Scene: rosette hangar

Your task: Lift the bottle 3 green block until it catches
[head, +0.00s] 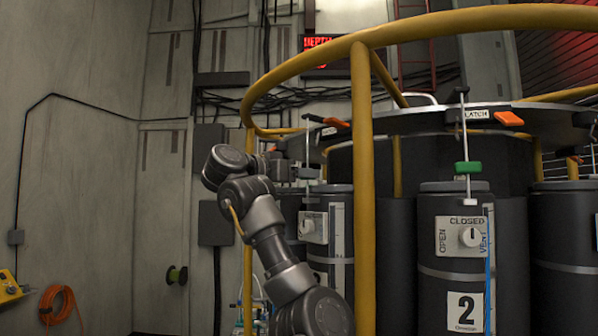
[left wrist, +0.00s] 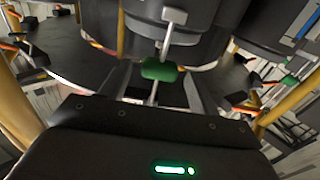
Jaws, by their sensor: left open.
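A green block (left wrist: 160,70) sits on a thin pale rod between the two fingers of my left gripper (left wrist: 158,76) in the left wrist view. The fingers are open on either side of it, and I cannot tell whether either touches it. In the head view my left gripper (head: 292,171) reaches to the rod above the left dark bottle (head: 318,262), and a green block (head: 309,173) shows at its tip. That bottle's number is not visible, being partly hidden by my arm. My right gripper is not in view.
A yellow post (head: 362,200) and curved rail (head: 430,22) stand close right of my left arm. Bottle 2 (head: 453,260) has its own green block (head: 468,167) on a rod. An orange-handled latch (head: 508,118) sits on the dark ring. Open floor space lies left.

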